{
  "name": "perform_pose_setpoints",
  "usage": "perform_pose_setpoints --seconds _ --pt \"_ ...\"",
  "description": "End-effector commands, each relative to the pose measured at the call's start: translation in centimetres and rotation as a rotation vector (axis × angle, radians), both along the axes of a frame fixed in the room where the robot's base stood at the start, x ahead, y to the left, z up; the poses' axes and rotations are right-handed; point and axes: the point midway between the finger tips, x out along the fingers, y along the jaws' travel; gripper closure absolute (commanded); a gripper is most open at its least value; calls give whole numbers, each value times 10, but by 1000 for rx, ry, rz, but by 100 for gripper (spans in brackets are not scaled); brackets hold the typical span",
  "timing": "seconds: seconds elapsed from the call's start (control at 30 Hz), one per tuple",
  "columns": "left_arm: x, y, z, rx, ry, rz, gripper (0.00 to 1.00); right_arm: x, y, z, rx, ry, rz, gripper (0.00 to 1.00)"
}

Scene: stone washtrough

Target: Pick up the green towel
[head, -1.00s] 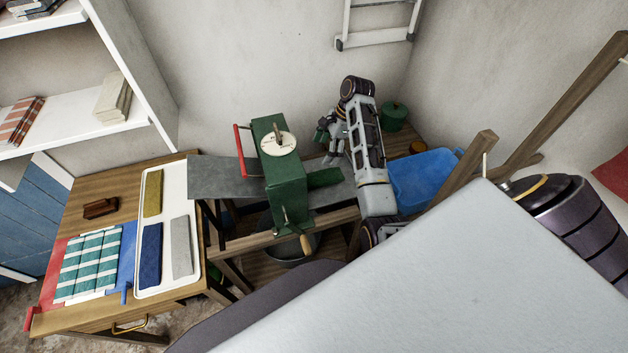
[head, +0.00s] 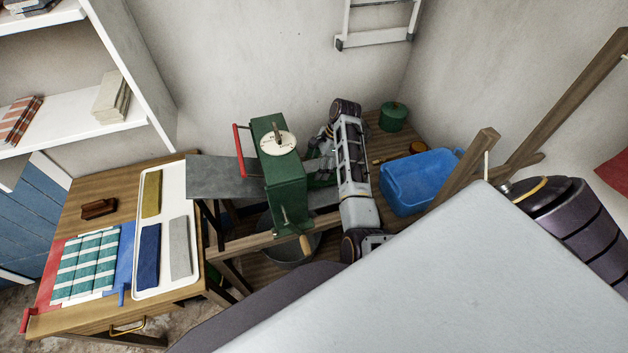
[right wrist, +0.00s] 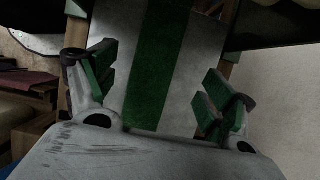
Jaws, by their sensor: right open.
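The green towel is a dark green flat strip at the right side of the green mangle (head: 285,183), mostly hidden by my right arm in the head view. In the right wrist view the green towel (right wrist: 160,60) lies lengthwise on a grey board (right wrist: 205,50). My right gripper (right wrist: 160,88) is open, with one green-padded finger on each side of the strip and clear gaps between. In the head view my right gripper (head: 322,160) is partly hidden by its own arm, just right of the mangle. My left gripper is not in view.
A white tray (head: 168,281) with yellow, blue and grey folded cloths lies on the wooden table at left, beside a green-striped cloth (head: 88,266). A blue basin (head: 415,182) and green pot (head: 393,117) stand right of my arm. A metal tub (head: 290,252) is below the mangle.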

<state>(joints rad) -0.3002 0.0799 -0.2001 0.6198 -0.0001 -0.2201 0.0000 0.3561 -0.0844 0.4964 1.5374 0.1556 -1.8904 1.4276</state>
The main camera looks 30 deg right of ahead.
Motion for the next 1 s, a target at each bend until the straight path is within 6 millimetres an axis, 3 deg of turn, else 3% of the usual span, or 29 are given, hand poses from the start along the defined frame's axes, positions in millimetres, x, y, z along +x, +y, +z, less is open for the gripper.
perform_pose_setpoints --seconds 0.57,1.0 --pt "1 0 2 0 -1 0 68 0 4 -9 0 1 0 16" --pt "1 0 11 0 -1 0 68 -1 16 -49 0 0 1 16"
